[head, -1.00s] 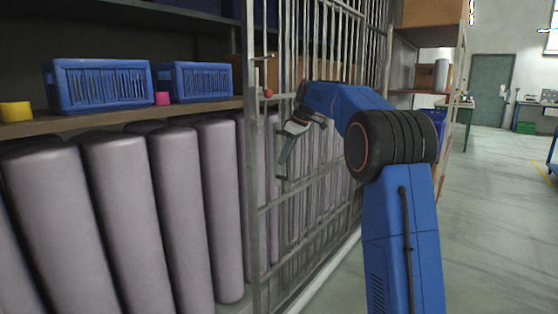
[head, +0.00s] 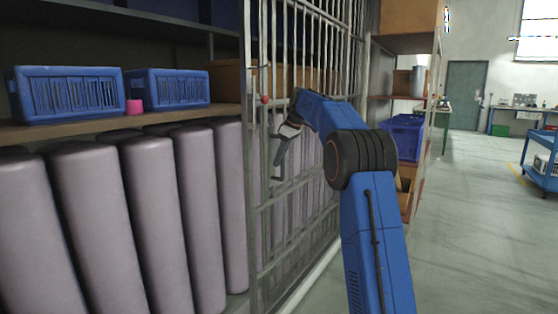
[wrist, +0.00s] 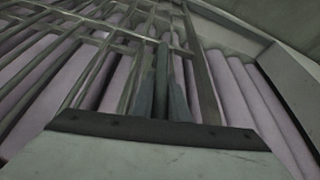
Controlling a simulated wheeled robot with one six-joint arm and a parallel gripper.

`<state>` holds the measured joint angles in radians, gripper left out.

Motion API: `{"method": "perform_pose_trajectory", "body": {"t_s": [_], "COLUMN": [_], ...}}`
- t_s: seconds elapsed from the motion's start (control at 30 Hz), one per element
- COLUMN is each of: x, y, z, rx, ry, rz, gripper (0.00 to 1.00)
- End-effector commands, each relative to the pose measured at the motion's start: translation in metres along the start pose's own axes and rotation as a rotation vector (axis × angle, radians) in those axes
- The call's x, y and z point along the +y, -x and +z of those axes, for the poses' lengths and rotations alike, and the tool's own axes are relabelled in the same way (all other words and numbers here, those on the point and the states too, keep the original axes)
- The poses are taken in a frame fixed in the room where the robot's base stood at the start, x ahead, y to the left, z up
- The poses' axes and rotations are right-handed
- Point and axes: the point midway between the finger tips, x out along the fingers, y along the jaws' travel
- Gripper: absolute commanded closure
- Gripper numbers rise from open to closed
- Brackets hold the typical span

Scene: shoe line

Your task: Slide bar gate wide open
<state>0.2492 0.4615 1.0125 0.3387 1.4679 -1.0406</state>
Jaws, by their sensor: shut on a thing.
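The grey bar gate (head: 251,200) stands in front of the shelving in the head view, with its left edge post upright near the middle. Left of that post the shelf front is uncovered. A red knob (head: 265,100) sits near the post. My gripper (head: 280,160) is at the gate's near face, just right of the post, shut on what looks like the gate's upright handle. In the wrist view, the two dark fingers of my gripper (wrist: 162,95) close around a narrow upright bar, with the gate's bars (wrist: 60,65) beside it. The exact contact is partly hidden by the fingers.
Several mauve rolls (head: 120,210) stand below a shelf (head: 180,117) with blue baskets (head: 66,92) and a pink item (head: 134,107). Right of the gate are an open rack (head: 405,42) and a blue bin (head: 403,138). The floor (head: 465,230) at right is clear; a blue cart (head: 545,165) stands beyond.

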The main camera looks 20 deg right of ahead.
Motion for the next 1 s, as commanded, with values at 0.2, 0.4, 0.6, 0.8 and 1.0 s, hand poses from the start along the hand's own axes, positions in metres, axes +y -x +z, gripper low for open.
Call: {"method": "perform_pose_trajectory", "body": {"t_s": [0.2, 0.4, 0.6, 0.8, 1.0], "x": [0.000, 0.000, 0.001, 0.001, 0.001], "y": [0.000, 0.001, 0.019, 0.057, 0.097], "z": [0.000, 0.000, 0.000, 0.000, 0.000], "rx": [0.001, 0.000, 0.001, 0.001, 0.002], "ry": [0.000, 0.000, 0.000, 0.000, 0.000], "rz": [0.000, 0.000, 0.002, 0.002, 0.003], "gripper": [0.68, 0.68, 0.68, 0.68, 0.68]}}
